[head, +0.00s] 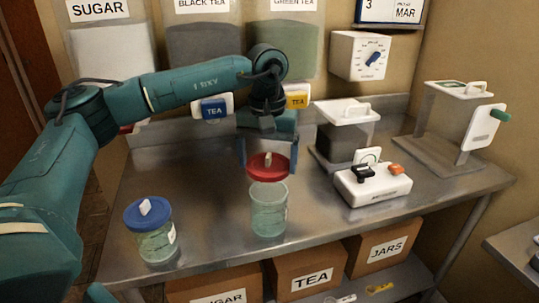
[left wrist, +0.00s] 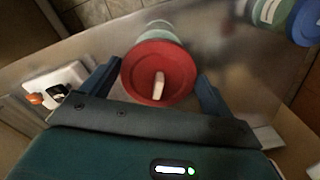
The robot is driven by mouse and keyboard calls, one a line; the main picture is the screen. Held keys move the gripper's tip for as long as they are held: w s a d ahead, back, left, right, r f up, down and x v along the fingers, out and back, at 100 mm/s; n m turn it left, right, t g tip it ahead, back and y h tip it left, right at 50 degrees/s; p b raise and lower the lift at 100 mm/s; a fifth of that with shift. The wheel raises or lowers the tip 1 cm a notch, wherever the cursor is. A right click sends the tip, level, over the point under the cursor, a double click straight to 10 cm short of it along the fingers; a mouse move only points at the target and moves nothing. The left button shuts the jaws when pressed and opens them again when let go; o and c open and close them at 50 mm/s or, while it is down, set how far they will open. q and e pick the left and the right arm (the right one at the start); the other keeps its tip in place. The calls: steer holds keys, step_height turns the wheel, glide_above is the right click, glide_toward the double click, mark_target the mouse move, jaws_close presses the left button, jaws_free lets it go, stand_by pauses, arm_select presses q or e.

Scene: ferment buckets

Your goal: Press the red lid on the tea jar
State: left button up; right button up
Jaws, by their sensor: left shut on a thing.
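The red lid (head: 267,168) with a pale knob sits between the fingers of my left gripper (head: 268,158), which is shut on it. The lid is held just above the open mouth of a clear, greenish jar (head: 269,212) standing near the table's front edge. A small gap seems to show between lid and jar rim; whether they touch is hard to tell. In the left wrist view the lid (left wrist: 158,72) lies between the two fingers, with the jar (left wrist: 158,30) partly hidden behind it. My right gripper is not in view.
A blue-lidded jar (head: 152,233) stands to the left on the metal table (head: 330,215). A white device with black and orange parts (head: 372,184) and a dispenser (head: 345,130) stand to the right. Labelled boxes (head: 305,275) sit below.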

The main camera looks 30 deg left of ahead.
mark_target(268, 166)
arm_select(q)
step_height(268, 166, down, 3)
steer(key=shift+f+b, duration=0.1)
steer(key=shift+b, duration=0.9)
steer(key=shift+f+b, duration=0.6)
steer(key=shift+f, duration=0.45)
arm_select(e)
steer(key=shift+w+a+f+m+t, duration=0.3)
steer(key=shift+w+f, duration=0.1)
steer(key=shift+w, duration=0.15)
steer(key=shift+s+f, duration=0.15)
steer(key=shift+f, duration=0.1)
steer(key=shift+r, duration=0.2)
arm_select(q)
steer(key=shift+f, duration=0.15)
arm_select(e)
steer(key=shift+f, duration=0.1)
arm_select(q)
steer(key=o, duration=0.7)
